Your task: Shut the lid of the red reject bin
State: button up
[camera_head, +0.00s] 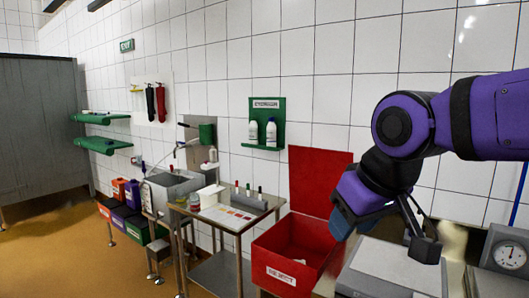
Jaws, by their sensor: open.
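The red reject bin (272,270) stands low in the centre right, with a white "REJECT" label on its front. Its red lid (318,180) stands raised, upright against the tiled wall behind the bin, so the bin is open. Some small pale items lie inside. My gripper (422,246) is to the right of the bin and lid, above a grey-topped surface, and touches neither. It is open and appears empty.
A steel trolley (222,272) with a colour chart and bottles stands left of the bin. A grey-topped unit (392,268) and a dial scale (509,256) stand at the right. A green eyewash shelf (266,143) hangs on the wall. Open floor lies at the left.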

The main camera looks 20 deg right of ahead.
aim_at(314, 173)
jog(key=i+j+u, duration=0.5)
jog(key=i, duration=0.35)
jog(key=i+j+u, duration=0.25)
jog(key=i, duration=0.15)
jog(key=i+l+z, duration=0.1)
jog(key=i+z, duration=0.8)
jog(key=i+j+z, duration=0.15)
jog(key=z, duration=0.25)
jog(key=i+z, duration=0.45)
jog(key=i+j+z, duration=0.15)
jog(key=z, duration=0.35)
jog(key=i+j+z, duration=0.3)
jog(key=z, duration=0.15)
